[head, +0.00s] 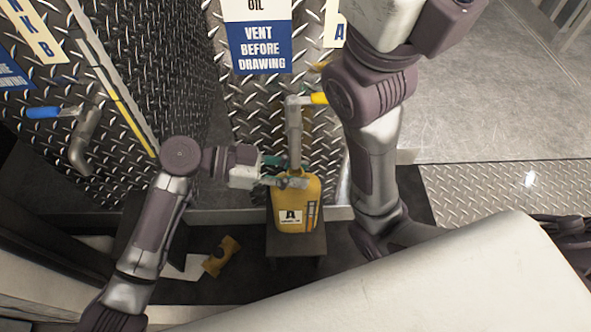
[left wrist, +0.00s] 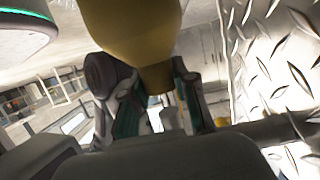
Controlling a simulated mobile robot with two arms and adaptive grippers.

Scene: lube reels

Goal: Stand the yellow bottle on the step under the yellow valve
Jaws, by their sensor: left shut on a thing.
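The yellow bottle (head: 297,208), with a white "A" label, is upright at the small dark step (head: 312,243), below the valve pipe (head: 294,135) with the yellow handle (head: 319,98). My left gripper (head: 288,181) reaches in from the left and is shut on the bottle's top. In the left wrist view, the bottle (left wrist: 130,30) narrows between the green-padded fingers of this gripper (left wrist: 158,105). The bottle's base appears over the step top; I cannot tell whether it touches. My right gripper cannot be made out.
A blue-handled valve (head: 45,112) is on the left panel. A tan bracket-shaped piece (head: 221,257) lies on the floor left of the step. Diamond-plate walls (head: 262,105) stand close behind the bottle. Open floor (head: 480,105) is at the right.

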